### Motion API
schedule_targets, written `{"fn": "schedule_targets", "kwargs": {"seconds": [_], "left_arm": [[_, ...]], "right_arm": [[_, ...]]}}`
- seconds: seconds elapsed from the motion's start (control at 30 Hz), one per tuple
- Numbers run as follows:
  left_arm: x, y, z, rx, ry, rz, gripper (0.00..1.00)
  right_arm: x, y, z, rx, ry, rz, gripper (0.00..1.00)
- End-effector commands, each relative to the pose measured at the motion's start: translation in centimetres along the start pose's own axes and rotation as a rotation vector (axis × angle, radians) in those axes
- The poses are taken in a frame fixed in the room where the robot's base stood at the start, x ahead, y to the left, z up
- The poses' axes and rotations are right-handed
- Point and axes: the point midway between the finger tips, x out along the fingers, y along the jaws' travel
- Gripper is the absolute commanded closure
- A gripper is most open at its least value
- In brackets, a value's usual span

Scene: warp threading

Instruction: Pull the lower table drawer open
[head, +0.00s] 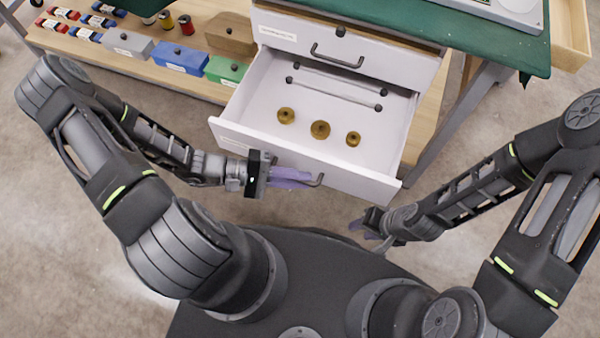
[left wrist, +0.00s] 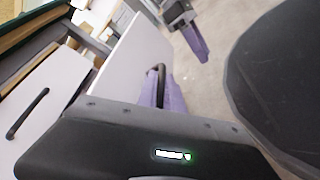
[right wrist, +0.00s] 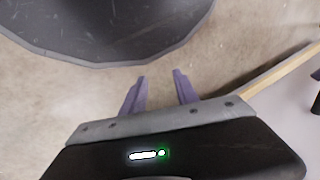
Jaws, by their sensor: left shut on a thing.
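The lower table drawer (head: 237,136) is pulled out, its white inside showing from above. In it lie several items: brass-coloured round weights (head: 320,129) and thin rods with dark ends (head: 337,92). My left gripper (head: 308,179) is at the drawer's front, its purple fingers shut on the dark drawer handle (head: 318,181). The handle also shows between the fingers in the left wrist view (left wrist: 160,78). My right gripper (right wrist: 160,82) is apart from the drawer, low at its right; its two purple fingers are spread with bare floor between them.
The upper drawer (head: 400,62) is closed, with its own dark handle (head: 337,60). A green cloth (head: 400,24) covers the tabletop. A low wooden shelf at left holds grey, blue and green boxes (head: 180,56) and spools. My base stands close before the drawer.

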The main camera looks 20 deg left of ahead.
Motion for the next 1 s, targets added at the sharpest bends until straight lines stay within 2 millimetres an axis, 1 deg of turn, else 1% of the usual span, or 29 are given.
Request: {"fn": "schedule_targets", "kwargs": {"seconds": [0.17,0.2,0.3,0.53,0.63,0.77,1.0], "left_arm": [[-0.1,0.0,-0.1,0.000,0.002,-0.001,1.00],[-0.1,0.0,-0.1,0.000,0.002,-0.001,0.88],[-0.1,0.0,-0.1,0.000,0.002,-0.001,0.80],[0.0,0.0,-0.1,0.000,0.001,-0.001,0.80],[-0.3,0.0,-0.1,0.000,0.002,-0.001,0.80],[-1.5,0.0,-0.1,0.001,0.004,-0.002,0.80],[-5.5,0.1,-0.1,0.001,0.006,-0.002,0.80]], "right_arm": [[0.0,0.0,0.0,0.000,0.000,0.000,0.64],[0.0,0.0,0.0,0.000,0.000,0.000,0.64],[0.0,0.0,0.0,0.000,0.000,0.000,0.64],[0.0,0.0,0.0,0.000,0.000,0.000,0.64],[0.0,0.0,0.0,0.000,0.000,0.000,0.64],[-0.2,-0.1,0.0,0.000,0.000,0.000,0.64],[-0.6,-0.2,0.0,0.000,0.000,0.000,0.64]]}}
